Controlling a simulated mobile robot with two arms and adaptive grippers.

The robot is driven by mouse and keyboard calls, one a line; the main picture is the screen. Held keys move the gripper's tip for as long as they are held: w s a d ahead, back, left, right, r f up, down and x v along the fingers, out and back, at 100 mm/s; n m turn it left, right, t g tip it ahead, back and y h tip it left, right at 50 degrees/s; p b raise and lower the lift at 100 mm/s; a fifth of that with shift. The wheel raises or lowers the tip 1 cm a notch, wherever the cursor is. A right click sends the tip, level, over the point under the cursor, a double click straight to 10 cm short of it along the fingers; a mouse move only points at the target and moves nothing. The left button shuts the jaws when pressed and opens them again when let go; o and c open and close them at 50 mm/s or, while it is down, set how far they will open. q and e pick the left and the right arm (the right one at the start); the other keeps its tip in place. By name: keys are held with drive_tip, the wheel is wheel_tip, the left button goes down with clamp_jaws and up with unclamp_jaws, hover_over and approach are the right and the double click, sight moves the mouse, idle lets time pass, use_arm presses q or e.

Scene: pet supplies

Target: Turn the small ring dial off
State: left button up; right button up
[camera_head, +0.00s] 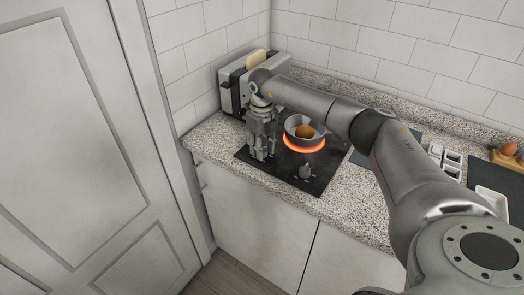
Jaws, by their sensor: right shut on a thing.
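A black hob (311,184) is set in the speckled counter. One of its rings (300,149) glows orange under a small pan (292,122) with something brown in it. A dial (305,172) stands at the hob's front right, clear of my gripper. My right gripper (262,156) points down at the hob's front left. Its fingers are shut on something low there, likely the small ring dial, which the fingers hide. I cannot read the dial's setting. My left gripper is not in view.
A toaster (229,92) with a bread slice (256,59) stands behind my gripper against the wall. My right arm crosses above the hob and pan.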

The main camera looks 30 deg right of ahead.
drive_tip(key=n+b, duration=0.2)
drive_tip(key=n, duration=0.4)
drive_tip(key=shift+n, duration=0.3)
drive_tip(key=n+b, duration=0.1)
drive_tip(key=n, duration=0.4)
drive_tip(key=shift+w+r, duration=0.1)
idle(0.3)
drive_tip(key=o, duration=1)
wheel_tip(320, 180, up, 12)
drive_tip(key=shift+f, duration=0.1)
drive_tip(key=shift+a, duration=0.1)
